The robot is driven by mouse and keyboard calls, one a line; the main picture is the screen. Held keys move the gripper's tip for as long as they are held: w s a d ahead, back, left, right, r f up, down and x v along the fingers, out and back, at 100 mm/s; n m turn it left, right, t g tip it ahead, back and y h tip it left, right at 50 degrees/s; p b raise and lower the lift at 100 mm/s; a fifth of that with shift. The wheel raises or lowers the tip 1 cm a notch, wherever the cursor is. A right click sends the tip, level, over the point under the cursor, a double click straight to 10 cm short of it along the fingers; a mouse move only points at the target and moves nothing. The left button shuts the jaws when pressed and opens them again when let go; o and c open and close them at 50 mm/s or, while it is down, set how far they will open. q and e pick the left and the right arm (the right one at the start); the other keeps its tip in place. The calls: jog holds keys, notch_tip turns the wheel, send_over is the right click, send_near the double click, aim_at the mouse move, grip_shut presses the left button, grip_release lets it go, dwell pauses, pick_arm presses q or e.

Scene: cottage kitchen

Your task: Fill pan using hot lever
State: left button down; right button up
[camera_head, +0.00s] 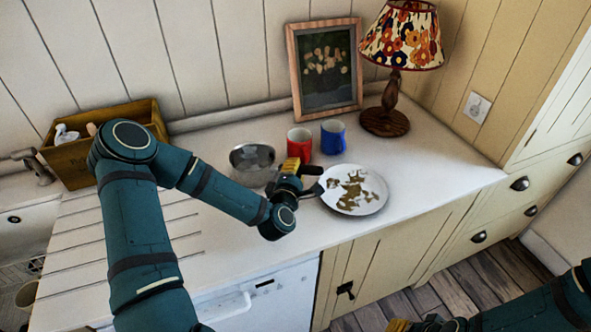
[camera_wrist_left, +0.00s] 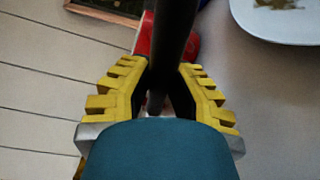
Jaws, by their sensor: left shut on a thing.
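A metal pan (camera_head: 252,165) is on the white counter, left of the red mug, with its open top showing. My left gripper (camera_head: 292,168) is beside the pan's right side, in front of the red mug. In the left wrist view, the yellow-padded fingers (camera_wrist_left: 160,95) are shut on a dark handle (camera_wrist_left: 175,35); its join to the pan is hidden. The tap (camera_head: 32,165) stands by the sink (camera_head: 25,220) at the far left, partly cut off; I cannot make out a hot lever. Part of my right gripper (camera_head: 405,325) shows at the bottom edge; its fingertips are unclear.
A red mug (camera_head: 300,143) and blue mug (camera_head: 333,137) stand behind a dirty plate (camera_head: 367,200). A lamp (camera_head: 388,110) and framed picture (camera_head: 293,70) are at the back. A wooden crate (camera_head: 72,160) stands near the sink. The ridged drainboard (camera_head: 80,240) looks clear around my arm.

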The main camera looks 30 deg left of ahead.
pick_arm(q)
jog(key=c, duration=1.3)
grip_release()
jog(key=shift+f, duration=0.1)
jog(key=o, duration=0.3)
